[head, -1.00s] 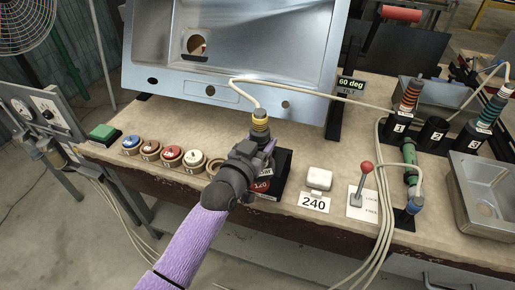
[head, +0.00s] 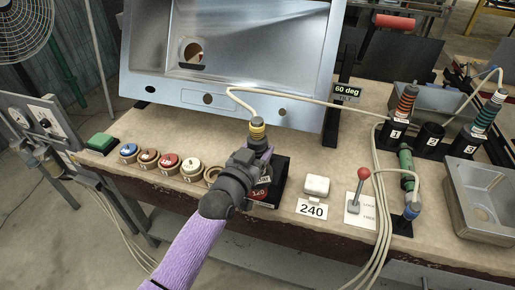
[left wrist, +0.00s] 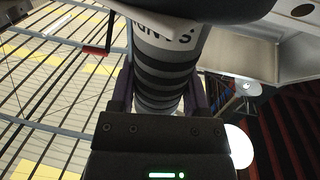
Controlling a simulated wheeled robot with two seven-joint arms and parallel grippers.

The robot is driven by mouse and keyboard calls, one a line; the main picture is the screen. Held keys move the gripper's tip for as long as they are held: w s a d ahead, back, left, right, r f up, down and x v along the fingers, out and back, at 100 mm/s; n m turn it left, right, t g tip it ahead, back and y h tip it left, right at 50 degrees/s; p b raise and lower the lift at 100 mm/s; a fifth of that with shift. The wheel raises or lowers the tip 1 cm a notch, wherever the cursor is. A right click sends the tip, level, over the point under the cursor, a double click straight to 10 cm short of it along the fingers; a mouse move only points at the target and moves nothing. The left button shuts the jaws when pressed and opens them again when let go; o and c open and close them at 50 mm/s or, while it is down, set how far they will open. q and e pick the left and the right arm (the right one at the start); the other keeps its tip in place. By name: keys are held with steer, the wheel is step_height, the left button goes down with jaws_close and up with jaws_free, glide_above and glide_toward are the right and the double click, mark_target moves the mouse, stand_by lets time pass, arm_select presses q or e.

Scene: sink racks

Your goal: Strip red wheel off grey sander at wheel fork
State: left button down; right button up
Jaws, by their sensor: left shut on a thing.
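The grey sander (head: 258,131), with yellow bands and a cable at its top, stands about upright at the bench's front edge. My left gripper (head: 257,160) is shut around its body. In the left wrist view the grey sander (left wrist: 165,65) with dark rings sits between the fingers. The black block (head: 281,172), which seems to be the wheel fork, is just right of and behind the gripper. A red patch marked 120 (head: 262,194) shows low beside the gripper. The sander's lower end is hidden, so I cannot tell whether a wheel is seated in the fork. My right gripper is not in view.
Several round wheels in holders, including a red one (head: 168,161), line the bench to the left. A white block (head: 317,185) and a red-knobbed lever (head: 362,174) stand to the right. The tilted steel sink (head: 225,55) is behind.

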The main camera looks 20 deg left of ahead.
arm_select(q)
steer(key=shift+r+p, duration=0.15)
steer(key=shift+p, duration=0.15)
steer(key=shift+w+b, duration=0.4)
steer(key=shift+w, duration=0.1)
steer(key=w+b, duration=0.5)
steer(key=w, duration=0.1)
steer(key=shift+w+a+f, duration=0.25)
steer(key=shift+w+f, duration=0.1)
steer(key=shift+f, duration=0.05)
steer(key=shift+d+r+p, duration=0.3)
steer(key=shift+r+p, duration=0.3)
steer(key=shift+r, duration=0.25)
stand_by(0.8)
